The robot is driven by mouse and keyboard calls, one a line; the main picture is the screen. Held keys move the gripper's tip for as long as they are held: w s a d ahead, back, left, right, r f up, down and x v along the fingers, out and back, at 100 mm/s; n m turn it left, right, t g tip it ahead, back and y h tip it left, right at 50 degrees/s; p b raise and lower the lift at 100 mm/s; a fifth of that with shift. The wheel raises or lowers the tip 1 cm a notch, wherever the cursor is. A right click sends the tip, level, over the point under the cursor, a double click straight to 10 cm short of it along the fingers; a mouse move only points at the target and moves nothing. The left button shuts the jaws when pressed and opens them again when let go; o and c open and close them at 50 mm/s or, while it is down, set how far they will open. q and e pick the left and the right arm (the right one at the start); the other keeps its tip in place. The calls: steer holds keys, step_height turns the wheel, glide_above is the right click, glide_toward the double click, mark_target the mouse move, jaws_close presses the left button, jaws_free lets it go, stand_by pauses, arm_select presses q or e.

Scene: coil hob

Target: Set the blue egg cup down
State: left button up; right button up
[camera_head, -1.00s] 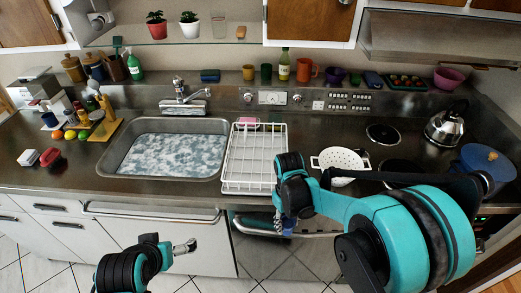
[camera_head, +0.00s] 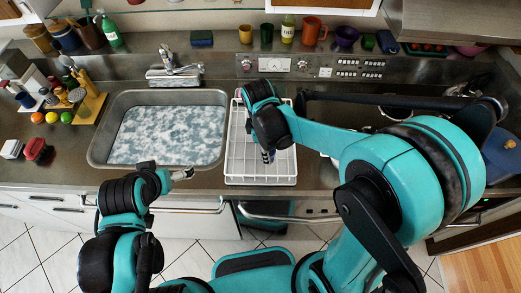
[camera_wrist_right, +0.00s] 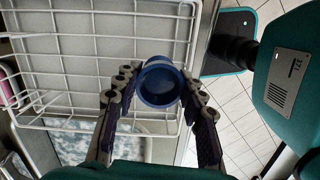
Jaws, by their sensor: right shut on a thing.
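The blue egg cup (camera_wrist_right: 160,84) is between the fingers of my right gripper (camera_wrist_right: 158,92) in the right wrist view, with its round open mouth facing the camera. The gripper is shut on it. In the head view my right gripper (camera_head: 268,153) is over the white wire dish rack (camera_head: 232,165); the cup is mostly hidden there by the wrist. The rack also shows in the wrist view (camera_wrist_right: 100,12), behind the cup. I cannot tell whether the cup touches it. My left gripper (camera_head: 183,174) is at the counter's front edge below the sink, its fingers too small to read.
The sink (camera_head: 100,150) with mottled water lies left of the rack. A pink item (camera_wrist_right: 8,84) is at the rack's edge. Several cups and a bottle (camera_head: 288,28) stand on the back ledge. My right arm covers much of the hob. A bare counter strip lies in front of the sink.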

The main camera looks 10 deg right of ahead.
steer(key=w+f, duration=0.1)
steer(key=w+a+f, duration=0.1)
steer(key=w, duration=0.1)
steer(key=w+f, duration=0.1)
steer(key=shift+w+a+b, duration=0.25)
steer(key=shift+w+b, duration=0.05)
steer(key=shift+f+b, duration=0.5)
steer(key=shift+f, duration=1.5)
steer(key=shift+f, duration=0.1)
steer(key=o, duration=1.2)
steer(key=shift+c, duration=0.2)
